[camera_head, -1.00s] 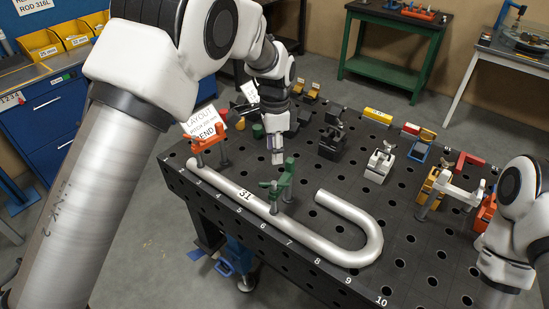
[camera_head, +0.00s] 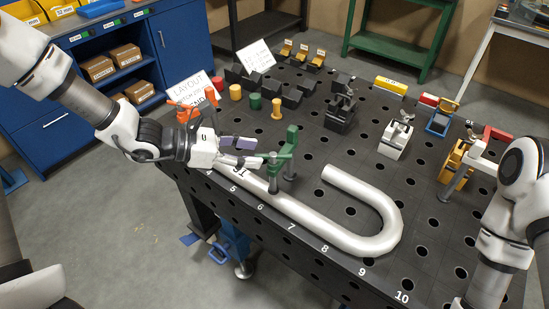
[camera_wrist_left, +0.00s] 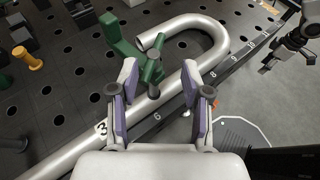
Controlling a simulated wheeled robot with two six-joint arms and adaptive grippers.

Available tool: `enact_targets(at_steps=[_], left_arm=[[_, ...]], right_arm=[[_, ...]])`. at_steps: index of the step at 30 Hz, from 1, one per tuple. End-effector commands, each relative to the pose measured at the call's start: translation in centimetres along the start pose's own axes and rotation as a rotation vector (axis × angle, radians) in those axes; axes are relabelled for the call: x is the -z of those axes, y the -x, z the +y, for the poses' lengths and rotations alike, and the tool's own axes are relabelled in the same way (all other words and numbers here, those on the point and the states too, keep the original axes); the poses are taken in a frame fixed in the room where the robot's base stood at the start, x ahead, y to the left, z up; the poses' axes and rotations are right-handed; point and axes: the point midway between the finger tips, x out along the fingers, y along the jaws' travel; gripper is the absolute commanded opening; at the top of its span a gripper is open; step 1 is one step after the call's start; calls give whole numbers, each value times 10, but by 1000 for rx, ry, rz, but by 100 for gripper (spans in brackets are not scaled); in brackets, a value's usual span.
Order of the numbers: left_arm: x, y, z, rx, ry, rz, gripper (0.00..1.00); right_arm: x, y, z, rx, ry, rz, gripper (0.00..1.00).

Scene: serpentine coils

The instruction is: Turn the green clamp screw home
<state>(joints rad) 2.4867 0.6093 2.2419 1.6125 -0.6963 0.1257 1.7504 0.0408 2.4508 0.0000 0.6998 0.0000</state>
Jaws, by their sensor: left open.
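The green clamp (camera_head: 290,150) stands on the black table over the bent steel pipe (camera_head: 320,231), its screw upright with a green cross handle near the top. In the left wrist view the green clamp (camera_wrist_left: 121,38) rises behind the pipe (camera_wrist_left: 88,143), and its screw handle (camera_wrist_left: 152,70) lies ahead of and between my fingertips. My left gripper (camera_head: 254,153) is open, reaching in from the left just beside the handle; it also shows in the left wrist view (camera_wrist_left: 160,75). I cannot tell whether a finger touches the handle. My right gripper (camera_wrist_left: 266,64) is small at the upper right there.
An orange clamp (camera_head: 190,101) stands at the pipe's left end, close to my left wrist. Black blocks and green, yellow and orange pegs stand behind. A dark vise-like fixture (camera_head: 341,108) and a white clamp (camera_head: 396,137) stand further right. The table's front edge is below.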

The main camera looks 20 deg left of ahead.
Motion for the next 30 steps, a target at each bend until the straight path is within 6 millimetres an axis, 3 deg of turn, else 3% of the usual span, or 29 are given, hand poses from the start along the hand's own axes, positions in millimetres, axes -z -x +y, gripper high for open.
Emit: enact_targets(at_steps=[10,20,21,24,25,30], left_arm=[[0,-55,0,2,-4,5,48],[0,-64,0,0,-4,0,48],[0,-64,0,0,-4,0,41],[0,-64,0,0,-4,0,5],[0,-64,0,0,-4,0,0],[0,-64,0,1,-5,0,0]], right_arm=[[0,6,0,0,1,1,54],[0,6,0,0,1,1,54],[0,6,0,0,1,1,54],[0,6,0,0,1,1,54],[0,6,0,0,1,1,54],[0,6,0,0,1,1,54]])
